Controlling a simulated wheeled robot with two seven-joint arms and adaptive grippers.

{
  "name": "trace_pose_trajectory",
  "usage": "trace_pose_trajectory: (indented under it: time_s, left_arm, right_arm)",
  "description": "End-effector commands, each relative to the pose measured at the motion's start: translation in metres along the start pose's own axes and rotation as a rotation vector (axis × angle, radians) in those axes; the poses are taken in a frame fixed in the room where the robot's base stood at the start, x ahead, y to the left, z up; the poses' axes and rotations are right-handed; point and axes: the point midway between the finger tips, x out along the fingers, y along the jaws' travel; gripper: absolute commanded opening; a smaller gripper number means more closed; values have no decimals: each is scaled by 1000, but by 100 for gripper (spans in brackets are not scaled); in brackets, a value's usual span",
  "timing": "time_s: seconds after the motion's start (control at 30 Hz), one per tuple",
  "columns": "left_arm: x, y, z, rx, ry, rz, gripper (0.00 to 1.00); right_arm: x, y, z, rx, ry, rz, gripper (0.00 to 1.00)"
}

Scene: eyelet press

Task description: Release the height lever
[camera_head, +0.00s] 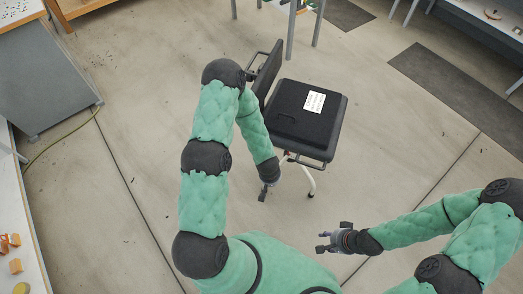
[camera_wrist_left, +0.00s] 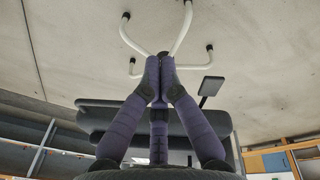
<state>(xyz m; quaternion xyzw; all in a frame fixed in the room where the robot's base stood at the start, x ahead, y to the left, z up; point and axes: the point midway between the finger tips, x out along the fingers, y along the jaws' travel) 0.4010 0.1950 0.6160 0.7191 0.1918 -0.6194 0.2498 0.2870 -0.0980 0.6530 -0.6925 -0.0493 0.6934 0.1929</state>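The black office chair (camera_head: 305,118) stands on the floor with a white label on its seat. In the left wrist view its seat (camera_wrist_left: 88,112) shows upside down behind the fingers, with white curved legs (camera_wrist_left: 127,38) above. A dark flat paddle on a thin stem (camera_wrist_left: 211,86), which looks like the height lever, sits right of my fingertips and apart from them. My left gripper (camera_head: 264,194) is low beside the seat's near left corner; its purple fingers (camera_wrist_left: 159,68) meet at the tips with nothing visible between them. My right gripper (camera_head: 326,240) is open and empty, nearer than the chair.
Grey cabinet (camera_head: 45,80) at upper left and a workbench edge (camera_head: 25,235) at lower left. Table legs (camera_head: 291,35) stand close behind the chair. A dark mat (camera_head: 450,92) lies to the right. The floor between is clear.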

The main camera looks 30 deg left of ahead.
Motion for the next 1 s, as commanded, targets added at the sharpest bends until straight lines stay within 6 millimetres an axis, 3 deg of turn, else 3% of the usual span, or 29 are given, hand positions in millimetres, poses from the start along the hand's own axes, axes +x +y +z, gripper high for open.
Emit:
trace_pose_trajectory:
  time_s: [0.03,0.2,0.5,0.8,1.0]
  left_arm:
    - [-2,-3,-20,-63,26,-28,0]
    - [-5,-18,-73,-278,79,-119,0]
    - [-21,-34,-142,-674,83,-213,0]
    - [-39,-23,-185,-994,6,-193,0]
    - [-44,-16,-197,-1078,-27,-170,0]
  right_arm:
    - [-6,-2,0,0,0,0,40]
    - [-17,-6,1,0,0,0,40]
    - [-36,-13,1,0,0,0,40]
    - [-50,-18,2,0,0,0,40]
    - [-52,-19,2,0,0,0,40]
